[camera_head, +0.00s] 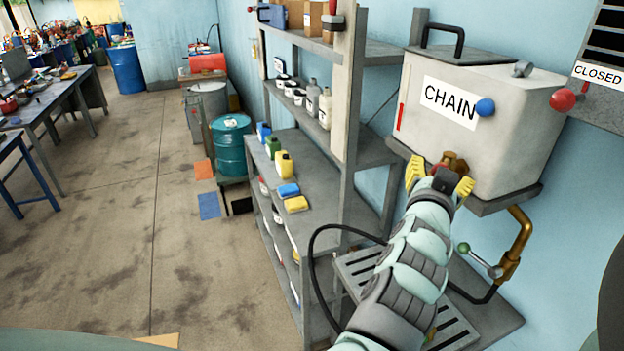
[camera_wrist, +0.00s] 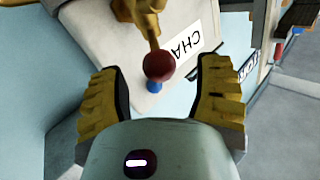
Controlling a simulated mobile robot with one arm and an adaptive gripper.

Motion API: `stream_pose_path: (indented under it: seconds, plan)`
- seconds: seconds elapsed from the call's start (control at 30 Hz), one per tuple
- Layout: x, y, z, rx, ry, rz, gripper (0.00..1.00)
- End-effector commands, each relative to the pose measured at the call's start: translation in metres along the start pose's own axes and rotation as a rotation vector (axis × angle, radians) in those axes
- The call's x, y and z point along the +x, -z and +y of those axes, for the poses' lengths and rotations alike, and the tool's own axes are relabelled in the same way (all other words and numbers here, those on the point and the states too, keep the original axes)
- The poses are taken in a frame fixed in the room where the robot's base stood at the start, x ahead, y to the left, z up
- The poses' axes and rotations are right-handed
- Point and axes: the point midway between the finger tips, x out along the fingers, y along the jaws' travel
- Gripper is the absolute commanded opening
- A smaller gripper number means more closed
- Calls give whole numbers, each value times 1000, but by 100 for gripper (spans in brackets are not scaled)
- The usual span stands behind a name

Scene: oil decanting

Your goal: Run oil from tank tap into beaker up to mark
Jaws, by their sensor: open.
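A grey tank (camera_head: 480,130) labelled CHAIN stands on a wall bracket at the right; its label also shows in the wrist view (camera_wrist: 182,47). A brass tap (camera_head: 455,164) sits low on its front, partly hidden by my gripper. In the wrist view the tap (camera_wrist: 150,28) ends in a dark red knob (camera_wrist: 158,66). My gripper (camera_head: 440,180) is at the tap, with its yellow fingers spread. In the wrist view the knob appears between the open fingers (camera_wrist: 160,88); I cannot tell whether they touch it. I see no beaker; my arm hides part of the space below.
A slatted grate (camera_head: 362,273) lies below the tank, partly behind my arm. A brass pipe with a green-knobbed lever (camera_head: 480,259) is at its right. Shelves (camera_head: 318,190) with bottles stand left. A red ball (camera_head: 562,99) is near a CLOSED sign (camera_head: 598,76).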

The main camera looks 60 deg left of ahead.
Motion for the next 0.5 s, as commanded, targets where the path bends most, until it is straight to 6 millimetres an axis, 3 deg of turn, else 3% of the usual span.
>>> stream_pose_path:
  seconds: [0.2, 0.5]
  plan:
    - [-31, -2, -2, 0, 8, -5, 65]
    - [-54, -1, -2, 0, 7, -3, 65]
